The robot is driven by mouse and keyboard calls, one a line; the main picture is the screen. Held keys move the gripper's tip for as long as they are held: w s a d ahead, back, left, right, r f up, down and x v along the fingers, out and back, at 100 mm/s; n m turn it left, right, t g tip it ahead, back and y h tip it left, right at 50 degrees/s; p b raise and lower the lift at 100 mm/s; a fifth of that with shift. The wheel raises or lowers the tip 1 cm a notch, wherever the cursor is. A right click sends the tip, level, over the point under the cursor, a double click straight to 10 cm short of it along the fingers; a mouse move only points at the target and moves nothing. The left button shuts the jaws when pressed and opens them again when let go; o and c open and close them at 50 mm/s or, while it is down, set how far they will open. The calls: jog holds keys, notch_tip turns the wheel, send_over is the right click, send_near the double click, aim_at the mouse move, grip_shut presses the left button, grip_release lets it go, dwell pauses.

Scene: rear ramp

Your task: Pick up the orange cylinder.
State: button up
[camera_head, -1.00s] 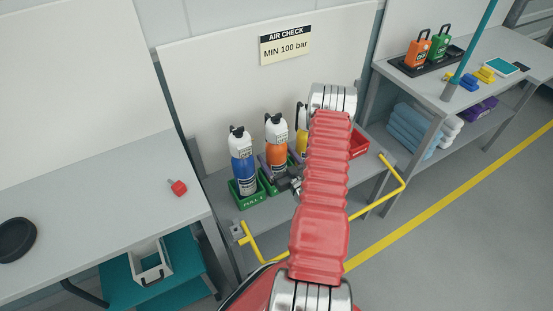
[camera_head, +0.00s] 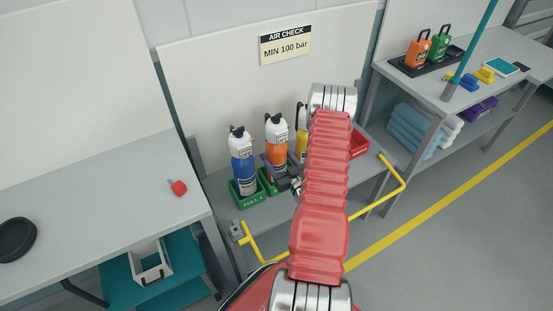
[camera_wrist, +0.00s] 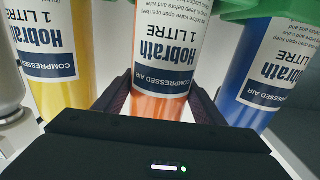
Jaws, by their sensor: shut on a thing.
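The orange cylinder (camera_head: 275,150), with a white upper part and a black valve, stands upright between a blue cylinder (camera_head: 242,165) and a yellow one (camera_head: 301,143) on the bench. In the wrist view the orange cylinder (camera_wrist: 162,105) sits between the two dark fingers of my gripper (camera_wrist: 163,100), which is shut on its orange body. In the head view my gripper (camera_head: 278,178) is at the cylinder's lower part, partly hidden by my red arm. The cylinder's base is at a green holder (camera_head: 267,184); I cannot tell whether it touches the bottom.
The blue (camera_wrist: 272,70) and yellow (camera_wrist: 60,60) cylinders stand close on either side. A red tray (camera_head: 359,143) is at the right of the bench. A yellow rail (camera_head: 388,196) runs along the front. A white back panel rises behind.

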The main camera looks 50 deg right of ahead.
aim_at(274, 152)
jog(key=shift+c, duration=1.4)
jog(key=shift+r, duration=0.2)
jog(key=shift+c, duration=0.2)
jog(key=shift+r, duration=0.1)
jog(key=shift+r, duration=4.9)
